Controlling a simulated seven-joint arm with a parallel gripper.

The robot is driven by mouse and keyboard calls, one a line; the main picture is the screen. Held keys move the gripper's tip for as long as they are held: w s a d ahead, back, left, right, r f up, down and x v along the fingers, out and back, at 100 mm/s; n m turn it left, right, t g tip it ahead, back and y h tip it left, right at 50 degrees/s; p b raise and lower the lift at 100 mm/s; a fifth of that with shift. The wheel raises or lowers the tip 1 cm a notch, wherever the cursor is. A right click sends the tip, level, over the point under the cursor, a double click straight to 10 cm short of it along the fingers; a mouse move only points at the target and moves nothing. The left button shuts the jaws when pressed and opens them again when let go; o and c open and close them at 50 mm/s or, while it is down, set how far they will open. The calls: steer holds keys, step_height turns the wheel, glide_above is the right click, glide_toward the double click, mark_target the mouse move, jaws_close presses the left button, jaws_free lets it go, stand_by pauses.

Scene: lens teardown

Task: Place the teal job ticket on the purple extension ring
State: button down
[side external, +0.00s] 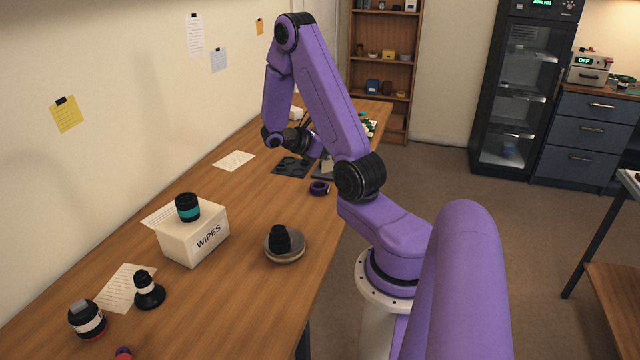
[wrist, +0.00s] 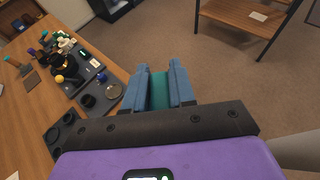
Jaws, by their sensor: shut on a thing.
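The teal job ticket (wrist: 158,90) shows as a teal strip between the two blue fingers of my gripper (wrist: 161,72) in the wrist view. My gripper is shut on it and holds it clear of the table. The purple extension ring (side external: 319,187) lies on the wooden table near its right edge in the side view, just below my forearm. I cannot make out the ring in the wrist view. My arm mostly hides the gripper and ticket in the side view.
A dark tray with round recesses (side external: 292,167) lies left of the ring. A wipes box (side external: 195,236) with a teal-banded lens part (side external: 187,207) on top and a round dish (side external: 284,248) stand nearer. Several small parts crowd the table (wrist: 112,62) in the wrist view.

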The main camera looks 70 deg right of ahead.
steer(key=shift+w+d+f, duration=1.2)
steer(key=shift+d+f, duration=0.75)
steer(key=shift+f, duration=0.2)
steer(key=shift+w+d+f, duration=1.15)
steer(key=shift+d+f, duration=0.8)
steer(key=shift+f, duration=0.2)
steer(key=shift+w+d+f, duration=1.2)
steer(key=shift+d+f, duration=0.75)
steer(key=shift+f, duration=0.2)
steer(key=shift+f, duration=0.2)
steer(key=c, duration=0.9)
jaws_free()
steer(key=shift+c, duration=0.2)
steer(key=shift+r, duration=0.1)
